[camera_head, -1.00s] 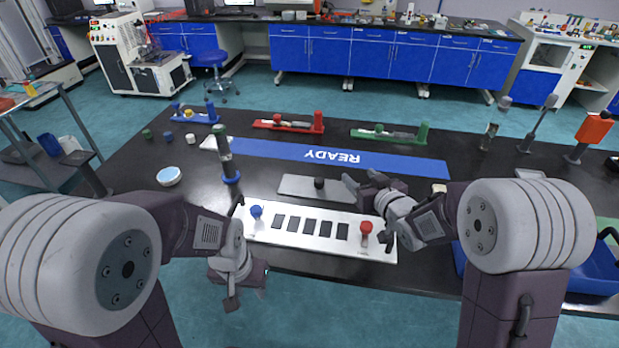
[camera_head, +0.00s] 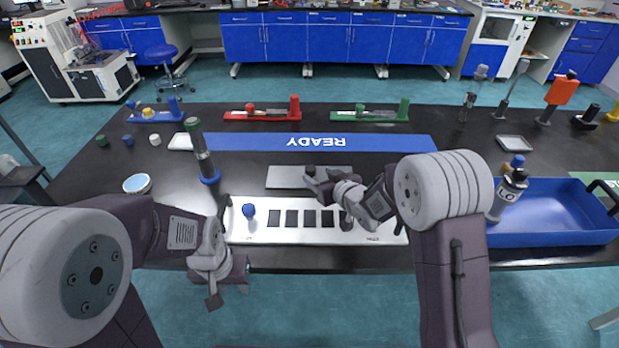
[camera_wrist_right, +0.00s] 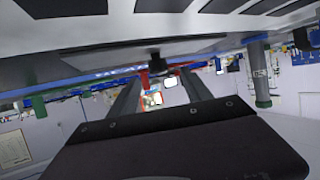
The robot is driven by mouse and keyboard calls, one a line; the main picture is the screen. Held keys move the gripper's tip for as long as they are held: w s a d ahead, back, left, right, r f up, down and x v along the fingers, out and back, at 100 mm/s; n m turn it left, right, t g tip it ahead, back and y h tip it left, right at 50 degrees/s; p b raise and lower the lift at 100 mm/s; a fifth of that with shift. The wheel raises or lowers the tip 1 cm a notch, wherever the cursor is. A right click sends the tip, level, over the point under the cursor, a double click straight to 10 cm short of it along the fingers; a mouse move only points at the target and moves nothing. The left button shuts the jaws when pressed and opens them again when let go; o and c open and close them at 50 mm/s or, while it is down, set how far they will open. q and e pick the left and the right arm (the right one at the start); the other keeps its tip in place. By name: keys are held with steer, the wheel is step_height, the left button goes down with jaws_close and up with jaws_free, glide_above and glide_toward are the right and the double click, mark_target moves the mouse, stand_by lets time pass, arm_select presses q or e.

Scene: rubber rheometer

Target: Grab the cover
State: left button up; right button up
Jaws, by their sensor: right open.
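The cover appears to be a flat grey plate (camera_head: 286,178) with a black knob (camera_head: 310,170), lying on the dark table behind the white panel. My right gripper (camera_head: 313,179) is open at the knob and partly hides the plate's right side. In the right wrist view, which looks upside down, the two fingers (camera_wrist_right: 160,93) stand apart, with the knob (camera_wrist_right: 155,58) beyond and between them. I see no grip on it. My left gripper (camera_head: 213,290) hangs at the table's front edge, away from the cover; its jaw opening is unclear.
The white panel (camera_head: 262,234) with dark squares and a blue knob (camera_head: 248,210) lies in front of the plate. A green-topped cylinder (camera_head: 200,150) stands to the left. A blue tray (camera_head: 560,200) with bottles is at right. A blue READY strip (camera_head: 250,142) lies behind.

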mark_target(312, 169)
steer(key=shift+w+f, duration=0.15)
steer(key=shift+w, duration=0.15)
steer(key=x, duration=0.5)
steer(key=shift+r, duration=0.25)
jaws_close()
